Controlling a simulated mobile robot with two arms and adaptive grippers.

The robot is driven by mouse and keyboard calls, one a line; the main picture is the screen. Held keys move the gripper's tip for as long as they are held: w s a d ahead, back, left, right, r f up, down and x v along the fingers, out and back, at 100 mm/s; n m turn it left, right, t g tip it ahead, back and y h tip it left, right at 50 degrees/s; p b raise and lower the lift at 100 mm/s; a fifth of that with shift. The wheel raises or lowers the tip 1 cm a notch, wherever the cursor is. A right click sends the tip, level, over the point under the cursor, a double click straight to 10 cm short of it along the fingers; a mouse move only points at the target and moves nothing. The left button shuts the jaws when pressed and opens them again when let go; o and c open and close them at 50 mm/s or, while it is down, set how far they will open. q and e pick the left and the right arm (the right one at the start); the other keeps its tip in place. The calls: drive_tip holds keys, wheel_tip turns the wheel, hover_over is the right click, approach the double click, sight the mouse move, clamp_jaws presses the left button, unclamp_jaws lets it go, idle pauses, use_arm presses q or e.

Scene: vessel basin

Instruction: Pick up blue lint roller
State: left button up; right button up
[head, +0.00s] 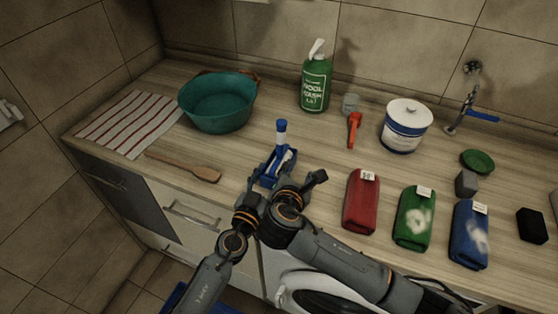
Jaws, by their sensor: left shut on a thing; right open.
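A blue and white item that looks like the blue lint roller (281,137) stands out beyond my gripper tips near the counter's front edge, with a blue-capped white end pointing up. Blue and white parts show just below it, and I cannot tell where one part ends and another begins. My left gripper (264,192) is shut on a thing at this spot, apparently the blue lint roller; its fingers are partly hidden. My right gripper (302,184) is open, close beside it on the right, partly overlapping it in view.
Red (361,203), green (413,218) and blue (470,235) folded cloths lie to the right. A wooden spatula (184,167), teal basin (218,103) and striped towel (129,124) lie left. A green bottle (315,85), red-orange tool (354,130) and white tub (404,127) stand behind.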

sight(278, 146)
drive_tip(key=s+a+r+n+t, duration=0.5)
drive_tip(key=s+a+n, duration=0.1)
drive_tip(key=w, duration=0.4)
drive_tip(key=w+d, duration=0.1)
drive_tip(key=w, duration=0.1)
drive_tip(key=shift+w+d+r, duration=0.1)
drive_tip(key=shift+w, duration=0.3)
drive_tip(key=shift+w+f, duration=0.2)
drive_tip(key=shift+w, duration=1.15)
drive_tip(key=shift+w+f, duration=0.15)
drive_tip(key=shift+w, duration=1.2)
clamp_jaws()
